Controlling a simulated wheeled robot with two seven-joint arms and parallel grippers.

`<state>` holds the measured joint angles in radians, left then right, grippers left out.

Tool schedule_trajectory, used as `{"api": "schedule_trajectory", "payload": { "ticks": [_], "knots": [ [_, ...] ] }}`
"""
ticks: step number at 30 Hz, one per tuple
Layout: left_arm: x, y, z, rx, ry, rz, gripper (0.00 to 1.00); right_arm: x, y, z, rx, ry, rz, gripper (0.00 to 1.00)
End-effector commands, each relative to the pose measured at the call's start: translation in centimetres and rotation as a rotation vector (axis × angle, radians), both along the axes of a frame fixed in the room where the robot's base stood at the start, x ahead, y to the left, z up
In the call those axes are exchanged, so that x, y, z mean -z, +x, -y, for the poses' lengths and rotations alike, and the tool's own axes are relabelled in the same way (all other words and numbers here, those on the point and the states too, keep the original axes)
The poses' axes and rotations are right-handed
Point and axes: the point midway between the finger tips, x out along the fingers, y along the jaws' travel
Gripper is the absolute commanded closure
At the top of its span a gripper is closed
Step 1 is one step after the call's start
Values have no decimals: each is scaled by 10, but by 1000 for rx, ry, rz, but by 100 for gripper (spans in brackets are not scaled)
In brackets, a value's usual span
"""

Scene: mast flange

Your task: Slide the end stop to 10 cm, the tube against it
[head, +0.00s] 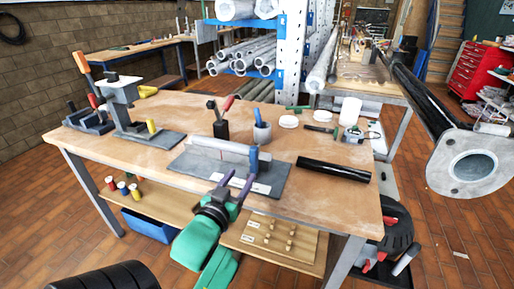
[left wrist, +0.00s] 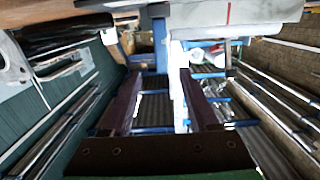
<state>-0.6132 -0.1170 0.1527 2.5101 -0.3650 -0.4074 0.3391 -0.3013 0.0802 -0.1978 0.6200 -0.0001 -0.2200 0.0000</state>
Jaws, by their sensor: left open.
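The blue end stop (head: 253,160) stands upright on the grey fixture plate (head: 268,181) near the bench's front edge. A pale grey tube (head: 220,147) lies along the fixture to its left, its right end close to the stop; I cannot tell whether they touch. My left gripper (head: 236,182) is open, its purple fingers in front of the fixture, just short of the stop. In the left wrist view a blue upright part (left wrist: 160,45), likely the stop, shows beyond and between the fingertips (left wrist: 160,74). The scale marks are too small to read. My right gripper is out of view.
A black tube (head: 333,171) lies to the right of the fixture. A grey press (head: 123,105) stands at left. A black pole with a grey flange (head: 473,166) juts in at right.

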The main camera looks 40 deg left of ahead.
Motion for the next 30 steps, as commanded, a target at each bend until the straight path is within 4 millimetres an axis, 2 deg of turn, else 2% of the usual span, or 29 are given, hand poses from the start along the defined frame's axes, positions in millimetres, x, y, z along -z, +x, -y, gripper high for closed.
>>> {"api": "schedule_trajectory", "payload": {
  "ticks": [3, 7, 18, 21, 24, 30],
  "knots": [
    [-15, 1, -4, -3, 21, 66, 40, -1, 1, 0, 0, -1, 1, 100],
    [-18, 18, -9, -2, 24, 70, 40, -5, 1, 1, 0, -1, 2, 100],
    [-18, 109, -42, -3, 22, 66, 40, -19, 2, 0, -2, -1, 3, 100],
    [-16, 125, -47, -3, 22, 65, 40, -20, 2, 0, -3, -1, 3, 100],
    [-15, 134, -50, -2, 21, 64, 40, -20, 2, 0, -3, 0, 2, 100],
    [-14, 136, -51, -2, 21, 64, 40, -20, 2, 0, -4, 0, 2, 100]
  ]
}}
